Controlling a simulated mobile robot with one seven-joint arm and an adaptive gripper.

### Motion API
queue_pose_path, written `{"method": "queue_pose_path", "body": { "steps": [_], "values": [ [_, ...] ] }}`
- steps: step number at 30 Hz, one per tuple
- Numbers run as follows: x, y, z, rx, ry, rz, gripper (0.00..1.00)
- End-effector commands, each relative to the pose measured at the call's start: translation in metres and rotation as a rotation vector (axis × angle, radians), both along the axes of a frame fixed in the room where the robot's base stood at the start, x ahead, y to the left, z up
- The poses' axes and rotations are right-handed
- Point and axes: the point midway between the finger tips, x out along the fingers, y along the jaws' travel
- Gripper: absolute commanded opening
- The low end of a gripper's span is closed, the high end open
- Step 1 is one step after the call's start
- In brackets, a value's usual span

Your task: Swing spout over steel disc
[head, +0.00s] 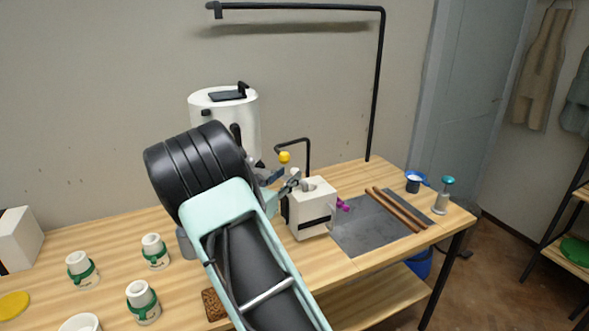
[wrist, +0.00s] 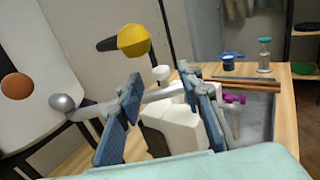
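My gripper (head: 282,181) is at the white tank and the white machine above the bench. Its two blue fingers stand apart in the wrist view (wrist: 160,80). A grey metal tube (wrist: 152,97) with a silver ball end (wrist: 62,103), which looks like the spout, runs across the left finger into the gap. I cannot tell whether the fingers touch it. A yellow knob (wrist: 134,40) on a black bar is above the fingers; it also shows in the head view (head: 284,157). I cannot make out the steel disc in either view.
A white tank (head: 225,112) stands behind my gripper and a white machine (head: 312,212) to its right. A dark mat (head: 355,238) with brown rods (head: 396,211), a blue cup (head: 413,184) and a teal-topped stand (head: 443,196) are further right. Several green-banded white jars (head: 155,252) stand left.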

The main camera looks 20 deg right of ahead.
Motion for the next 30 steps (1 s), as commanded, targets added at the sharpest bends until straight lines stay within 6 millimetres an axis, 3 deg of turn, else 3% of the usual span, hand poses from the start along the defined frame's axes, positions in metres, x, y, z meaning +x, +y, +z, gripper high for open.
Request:
{"method": "queue_pose_path", "body": {
  "steps": [7, 20, 30],
  "values": [
    [0.023, -0.032, 0.001, 0.000, -0.001, -0.002, 0.34],
    [0.030, -0.040, 0.000, 0.002, -0.001, 0.000, 0.34],
    [0.030, -0.040, 0.000, 0.002, -0.001, 0.000, 0.00]
  ]
}}
